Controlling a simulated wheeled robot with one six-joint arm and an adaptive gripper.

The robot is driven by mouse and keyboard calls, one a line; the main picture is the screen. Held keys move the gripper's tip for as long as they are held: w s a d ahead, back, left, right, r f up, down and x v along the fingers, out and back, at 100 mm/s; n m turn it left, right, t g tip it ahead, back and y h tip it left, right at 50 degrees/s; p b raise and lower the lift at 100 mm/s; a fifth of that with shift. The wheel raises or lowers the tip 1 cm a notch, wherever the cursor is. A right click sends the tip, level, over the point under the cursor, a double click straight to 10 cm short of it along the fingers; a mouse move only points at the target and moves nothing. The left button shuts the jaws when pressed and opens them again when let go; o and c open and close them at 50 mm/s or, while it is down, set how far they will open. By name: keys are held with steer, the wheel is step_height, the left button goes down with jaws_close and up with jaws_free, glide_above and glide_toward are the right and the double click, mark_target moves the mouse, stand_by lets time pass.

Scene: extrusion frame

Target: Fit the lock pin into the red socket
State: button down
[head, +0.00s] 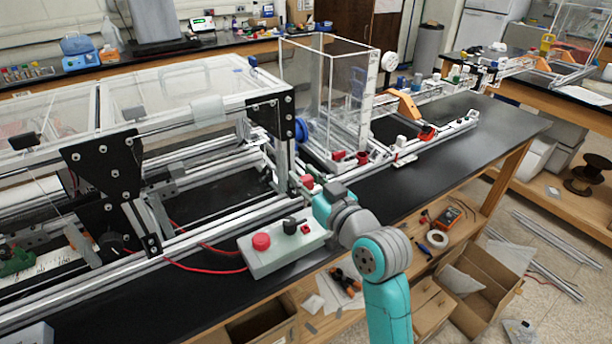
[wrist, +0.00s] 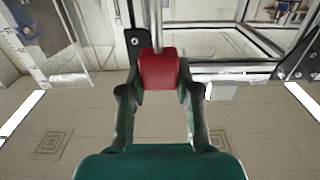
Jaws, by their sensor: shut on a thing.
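My gripper (wrist: 162,92) is shut on a red block (wrist: 162,70) in the wrist view, one finger on each side of it. The block lies in front of a dark upright part of the frame (wrist: 142,30). I cannot tell whether this block is the head of the lock pin or whether it touches the frame. In the head view a small red part (head: 307,182) shows just past the end of my arm, beside the aluminium extrusion frame (head: 284,135). My fingertips are mostly hidden there. I cannot identify the red socket for certain.
A control box (head: 268,258) with a red button sits at the bench's front edge, close to my arm. A clear acrylic enclosure (head: 303,75) stands behind the frame. Other red parts (head: 362,158) sit on the rail to the right. Black bench top (head: 490,125) is free at right.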

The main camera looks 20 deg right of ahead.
mark_target(306, 207)
steer(key=shift+f, duration=2.85)
steer(key=shift+f, duration=1.2)
steer(key=c, duration=0.7)
jaws_free()
steer(key=shift+c, duration=0.2)
steer(key=v, duration=1.2)
